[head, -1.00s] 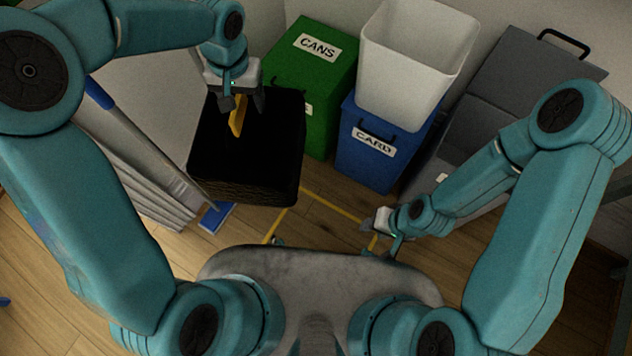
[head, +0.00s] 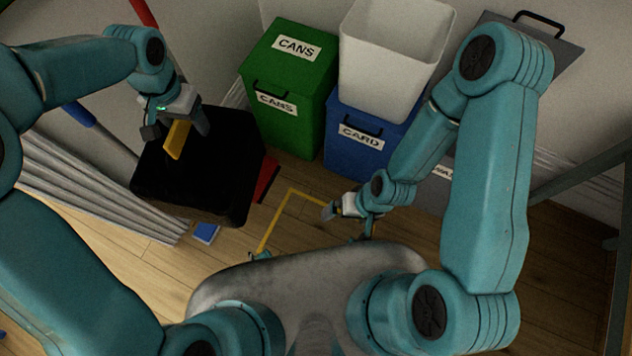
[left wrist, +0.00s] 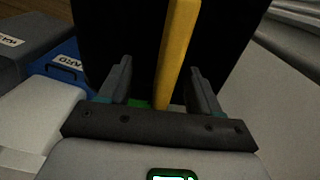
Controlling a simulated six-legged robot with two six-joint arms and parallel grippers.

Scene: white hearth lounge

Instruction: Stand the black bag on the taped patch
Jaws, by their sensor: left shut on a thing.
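The black bag (head: 195,178) hangs upright or slightly tilted from its yellow handle (head: 177,139). My left gripper (head: 178,132) is shut on that handle, above the bag. In the left wrist view the handle (left wrist: 178,50) runs between the fingers, with the black bag (left wrist: 125,35) behind it. The taped patch (head: 274,222) is marked by yellow tape on the wooden floor, right of the bag in the head view. My body hides its near part. My right gripper (head: 347,212) is low by the patch's right side; its jaw opening is unclear.
A green CANS bin (head: 289,85) and a blue CARD bin (head: 362,138) stand behind the patch. A white bin (head: 393,60) is above the blue one. A red thing (head: 266,178) shows behind the bag. Grey-white panels (head: 90,195) and a blue-ended pole (head: 80,115) are at left.

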